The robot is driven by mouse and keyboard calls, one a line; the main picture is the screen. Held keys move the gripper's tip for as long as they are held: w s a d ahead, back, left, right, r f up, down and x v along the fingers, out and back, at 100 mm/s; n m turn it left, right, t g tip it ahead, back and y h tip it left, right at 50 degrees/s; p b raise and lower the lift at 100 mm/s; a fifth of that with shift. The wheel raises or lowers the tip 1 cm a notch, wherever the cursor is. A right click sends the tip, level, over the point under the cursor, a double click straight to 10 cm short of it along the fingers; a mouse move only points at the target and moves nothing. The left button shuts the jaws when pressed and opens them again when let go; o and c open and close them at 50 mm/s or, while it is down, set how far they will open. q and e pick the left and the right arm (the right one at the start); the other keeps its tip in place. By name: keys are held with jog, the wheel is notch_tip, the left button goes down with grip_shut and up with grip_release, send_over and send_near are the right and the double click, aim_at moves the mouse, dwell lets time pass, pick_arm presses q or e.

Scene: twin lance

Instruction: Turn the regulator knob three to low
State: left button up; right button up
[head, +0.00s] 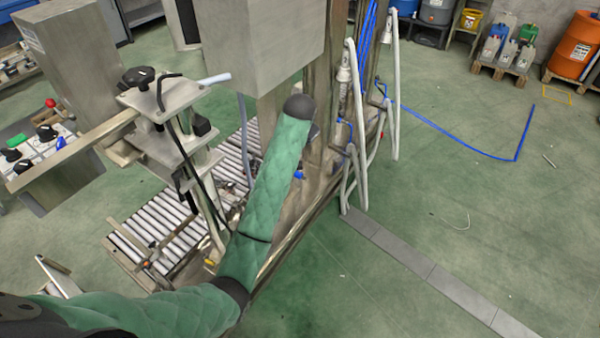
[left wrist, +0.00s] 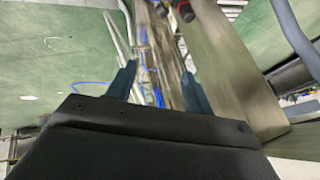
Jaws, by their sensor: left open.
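No knob labelled three can be made out. In the head view, a black knob (head: 138,76) sits on a metal bracket plate, and a control panel (head: 30,152) at the left carries several black knobs, a green one and a red one; their labels are too small to read. My left arm, in a green sleeve, reaches up across the machine to a dark joint; its gripper is hidden there. In the left wrist view my left gripper (left wrist: 158,71) is open, with nothing between its fingers, facing metal machine posts and hoses. My right gripper is not in view.
A roller conveyor (head: 165,228) lies below the bracket. Metal posts with white hoses (head: 392,110) stand right of my arm. An orange drum (head: 575,47) and canisters stand at the far right. The green floor on the right is mostly clear, with a blue hose on it.

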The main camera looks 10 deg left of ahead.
pick_arm(q)
jog(key=s+d+f+n+h+b, duration=0.1)
jog(key=s+d+f+n, duration=0.1)
jog(key=s, duration=1.1)
jog(key=shift+d+f, duration=0.2)
jog(key=shift+f, duration=0.7)
jog(key=shift+b, duration=0.3)
